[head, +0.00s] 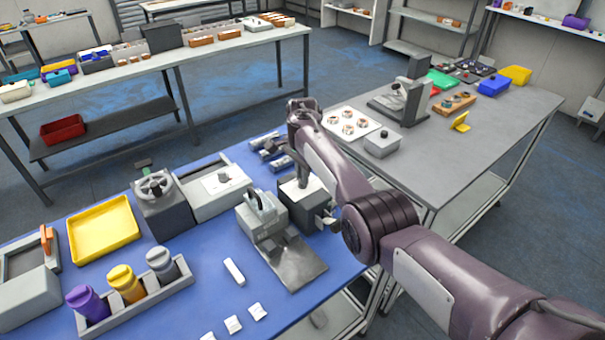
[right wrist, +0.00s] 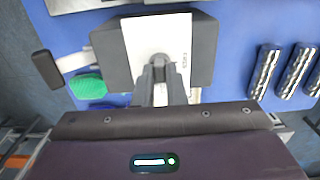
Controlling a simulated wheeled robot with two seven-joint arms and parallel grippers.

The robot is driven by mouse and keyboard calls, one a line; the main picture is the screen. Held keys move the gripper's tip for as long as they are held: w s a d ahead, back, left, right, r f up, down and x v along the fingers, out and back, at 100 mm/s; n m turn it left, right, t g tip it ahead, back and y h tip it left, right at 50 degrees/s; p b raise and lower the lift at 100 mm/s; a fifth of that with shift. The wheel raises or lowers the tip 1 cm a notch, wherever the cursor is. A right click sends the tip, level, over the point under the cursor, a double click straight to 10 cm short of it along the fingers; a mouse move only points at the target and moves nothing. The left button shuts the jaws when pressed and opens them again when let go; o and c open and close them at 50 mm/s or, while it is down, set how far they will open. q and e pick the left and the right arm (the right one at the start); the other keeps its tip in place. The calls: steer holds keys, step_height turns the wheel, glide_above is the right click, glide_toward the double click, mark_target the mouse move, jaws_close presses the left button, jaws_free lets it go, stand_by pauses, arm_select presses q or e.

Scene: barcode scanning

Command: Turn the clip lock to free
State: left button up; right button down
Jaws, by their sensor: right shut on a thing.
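The clip lock appears to be the dark box (head: 293,212) on the blue mat, with a white plate on top. In the right wrist view the dark box (right wrist: 203,50) lies below my gripper, and its white plate (right wrist: 143,38) carries small lettering that I cannot read. My right gripper (head: 302,172) points down onto the plate. In the right wrist view its fingers (right wrist: 163,82) are shut on a small grey knob at the plate's middle. The knob is mostly hidden by the fingers, so its setting cannot be told. My left gripper is not in view.
A grey clamp device (head: 262,215) with a flat plate stands close left of the box. A light grey box (head: 215,190) and a handwheel unit (head: 160,200) are further left. Metal cylinders (right wrist: 265,72) lie beside the box. A black-ended lever (right wrist: 47,69) sticks out from its side.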

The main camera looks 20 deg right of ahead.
steer(key=shift+n, duration=0.3)
steer(key=n+p, duration=0.1)
steer(key=n, duration=0.2)
steer(key=shift+d+n, duration=0.1)
steer(key=shift+n, duration=0.2)
steer(key=n+p, duration=0.1)
steer(key=n, duration=0.4)
steer(key=shift+n, duration=0.3)
steer(key=n, duration=0.4)
steer(key=shift+n, duration=2)
steer(key=c, duration=1.5)
jaws_free()
steer(key=shift+w, duration=0.1)
